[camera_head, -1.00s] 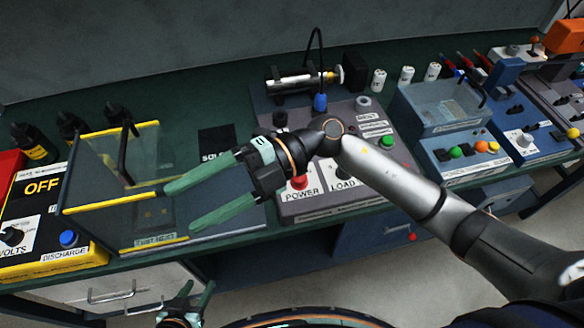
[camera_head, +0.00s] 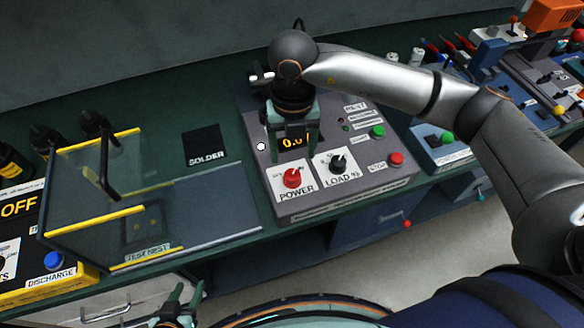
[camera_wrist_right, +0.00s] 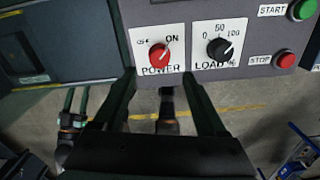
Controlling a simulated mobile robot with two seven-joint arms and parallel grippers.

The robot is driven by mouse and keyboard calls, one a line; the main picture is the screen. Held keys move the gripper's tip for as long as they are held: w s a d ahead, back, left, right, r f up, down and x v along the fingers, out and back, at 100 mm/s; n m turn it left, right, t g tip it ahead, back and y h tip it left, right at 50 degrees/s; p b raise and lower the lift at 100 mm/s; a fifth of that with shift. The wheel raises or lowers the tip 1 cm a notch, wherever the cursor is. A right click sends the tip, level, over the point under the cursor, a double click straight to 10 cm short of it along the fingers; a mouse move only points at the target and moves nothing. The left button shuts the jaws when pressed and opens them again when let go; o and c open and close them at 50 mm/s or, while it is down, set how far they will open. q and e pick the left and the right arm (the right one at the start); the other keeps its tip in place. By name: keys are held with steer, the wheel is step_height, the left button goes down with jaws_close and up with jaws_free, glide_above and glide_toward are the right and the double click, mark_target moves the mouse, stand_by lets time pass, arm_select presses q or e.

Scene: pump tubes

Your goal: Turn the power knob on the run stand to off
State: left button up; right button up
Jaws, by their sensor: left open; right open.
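The run stand (camera_head: 240,130) is a grey panel box on the bench. Its red power knob (camera_head: 292,178) sits on a white POWER label at the front left. In the right wrist view the knob (camera_wrist_right: 159,57) has its pointer towards ON, at the upper right; OFF is at the upper left. My right gripper (camera_head: 292,150) is open and empty, above the panel just behind the knob. In the wrist view its fingers (camera_wrist_right: 160,82) lie on either side below the knob, apart from it. My left gripper (camera_head: 182,296) is open and empty at the bottom, away from the stand.
The black load knob (camera_head: 338,164) is close to the right of the power knob. Green start (camera_head: 377,131) and red stop (camera_head: 396,158) buttons are further right. A clear-lidded test nest (camera_head: 190,215) stands to the left. A lit display (camera_head: 293,141) is partly hidden by my gripper.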

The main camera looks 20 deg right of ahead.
mark_target(292, 174)
step_height(292, 174, down, 8)
steer(key=shift+r+p, duration=0.1)
steer(key=shift+p, duration=0.2)
steer(key=shift+c, duration=0.2)
jaws_close()
stand_by(0.4)
